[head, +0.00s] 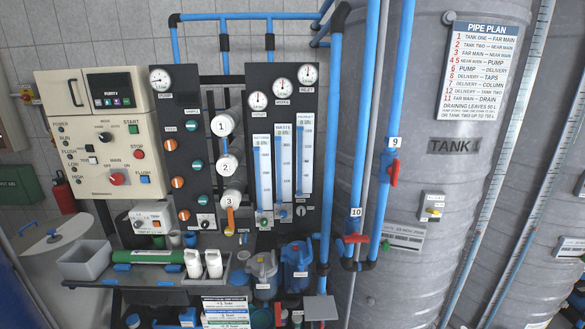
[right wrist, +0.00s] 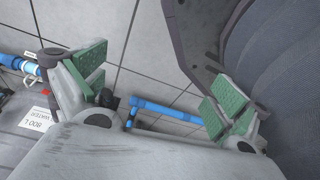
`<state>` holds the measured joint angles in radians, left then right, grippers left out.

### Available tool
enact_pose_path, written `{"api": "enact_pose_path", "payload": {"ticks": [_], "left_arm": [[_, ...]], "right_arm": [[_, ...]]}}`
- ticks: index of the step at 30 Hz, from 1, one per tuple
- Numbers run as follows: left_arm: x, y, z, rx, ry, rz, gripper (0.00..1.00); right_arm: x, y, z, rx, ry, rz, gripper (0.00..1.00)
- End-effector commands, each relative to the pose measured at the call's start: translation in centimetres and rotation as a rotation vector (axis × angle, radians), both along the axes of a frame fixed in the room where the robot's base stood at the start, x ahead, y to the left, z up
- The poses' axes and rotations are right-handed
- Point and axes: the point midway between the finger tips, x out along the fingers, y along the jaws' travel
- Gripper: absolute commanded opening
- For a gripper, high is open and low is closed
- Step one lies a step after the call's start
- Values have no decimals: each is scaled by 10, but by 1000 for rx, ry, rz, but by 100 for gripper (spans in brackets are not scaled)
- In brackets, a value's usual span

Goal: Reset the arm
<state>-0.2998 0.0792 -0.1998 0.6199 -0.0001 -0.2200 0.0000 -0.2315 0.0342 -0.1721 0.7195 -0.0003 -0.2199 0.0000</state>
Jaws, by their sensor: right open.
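My right gripper (right wrist: 157,88) shows in the right wrist view, with green pads on its two grey fingers. The fingers are spread wide apart and nothing is between them. Behind the gap are grey wall tiles and a blue pipe (right wrist: 165,110). Neither of my grippers shows in the head view. My left gripper is not in any view.
The osmosis rack has a cream control box (head: 100,135) and a dark gauge panel (head: 255,150). Bottles (head: 213,264) and a grey bin (head: 85,262) stand on its shelf. Blue pipes with a red-handled valve (head: 393,172) run before a big grey tank (head: 450,200).

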Motion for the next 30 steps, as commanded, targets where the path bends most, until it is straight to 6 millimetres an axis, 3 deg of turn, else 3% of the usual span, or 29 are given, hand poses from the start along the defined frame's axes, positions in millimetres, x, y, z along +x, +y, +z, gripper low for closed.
{"api": "enact_pose_path", "payload": {"ticks": [1,6,12,16,30], "left_arm": [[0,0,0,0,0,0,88],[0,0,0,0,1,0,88],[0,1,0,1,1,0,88],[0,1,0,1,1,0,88],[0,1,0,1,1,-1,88]], "right_arm": [[-21,-5,-6,-8,32,6,98],[-77,-23,-20,-33,115,21,98],[-115,-42,-24,-55,158,38,98],[-125,-43,-24,-56,168,39,98],[-125,-43,-24,-56,169,38,98]]}}
